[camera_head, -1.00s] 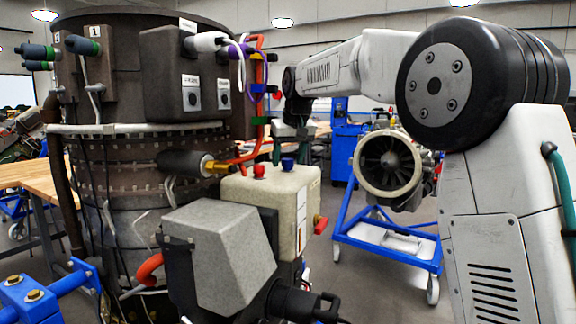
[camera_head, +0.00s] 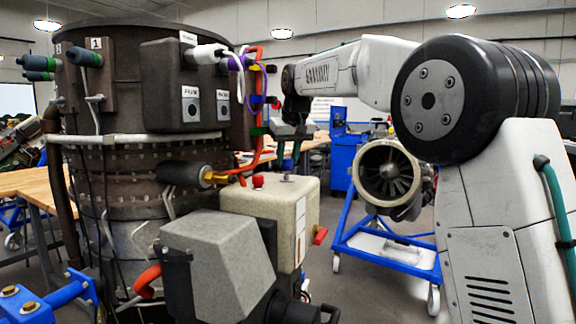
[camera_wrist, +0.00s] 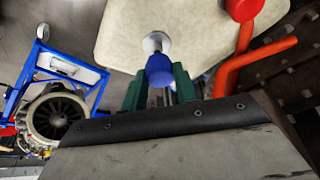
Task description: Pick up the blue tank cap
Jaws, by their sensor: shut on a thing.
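The blue tank cap (camera_wrist: 159,70) is between the green fingers of my gripper (camera_wrist: 160,82) in the wrist view, and the gripper is shut on it. The bare round tank opening (camera_wrist: 156,42) shows just beyond the cap.
A red cap (camera_head: 257,181) sits on the tank left of the bare neck. Orange pipes (camera_head: 262,140) and a large dark turbine casing (camera_head: 120,90) stand close at the left. A small engine (camera_head: 389,174) on a blue wheeled stand (camera_head: 390,250) is at the right behind.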

